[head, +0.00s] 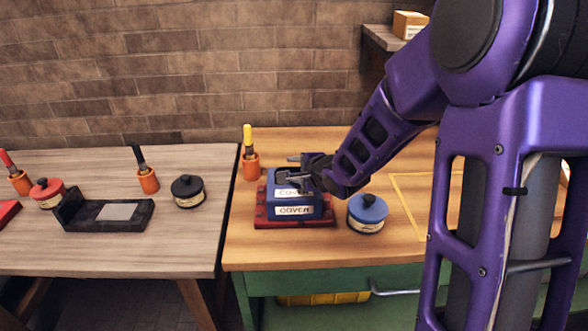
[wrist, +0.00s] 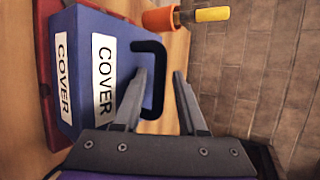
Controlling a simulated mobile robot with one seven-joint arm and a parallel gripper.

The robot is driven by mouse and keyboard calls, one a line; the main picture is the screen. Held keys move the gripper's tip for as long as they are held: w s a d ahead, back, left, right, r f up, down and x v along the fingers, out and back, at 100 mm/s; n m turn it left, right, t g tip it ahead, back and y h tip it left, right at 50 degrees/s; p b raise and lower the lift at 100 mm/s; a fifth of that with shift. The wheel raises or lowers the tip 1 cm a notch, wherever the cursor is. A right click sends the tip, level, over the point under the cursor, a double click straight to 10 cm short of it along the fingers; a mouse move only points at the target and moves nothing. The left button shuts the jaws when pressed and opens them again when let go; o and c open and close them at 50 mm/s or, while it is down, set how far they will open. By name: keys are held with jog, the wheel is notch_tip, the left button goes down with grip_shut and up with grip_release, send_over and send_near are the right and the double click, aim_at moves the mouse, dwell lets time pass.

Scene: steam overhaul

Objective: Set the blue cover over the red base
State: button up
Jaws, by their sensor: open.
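The blue cover (head: 296,199), a box with white "COVER" labels, sits upright on the red base (head: 265,220) on the right bench. The base's edges show around the cover's foot. In the wrist view the cover (wrist: 85,30) has a black loop handle (wrist: 158,60), and a strip of the red base (wrist: 45,15) shows beside it. My gripper (head: 285,168) is at the top of the cover. Its fingers (wrist: 161,74) are apart, with part of the handle between them. Whether a finger touches the handle cannot be told. The cover hides the base's middle.
A blue round tin (head: 368,210) stands close to the right of the base. An orange pot with a yellow-handled tool (head: 250,165) stands behind left. The left bench holds a black tin (head: 188,191), a black stand (head: 100,213) and a red tin (head: 47,193).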

jog(key=shift+r, duration=0.15)
jog(key=p+v, duration=0.4)
jog(key=v, duration=0.8)
jog(key=shift+p, duration=0.35)
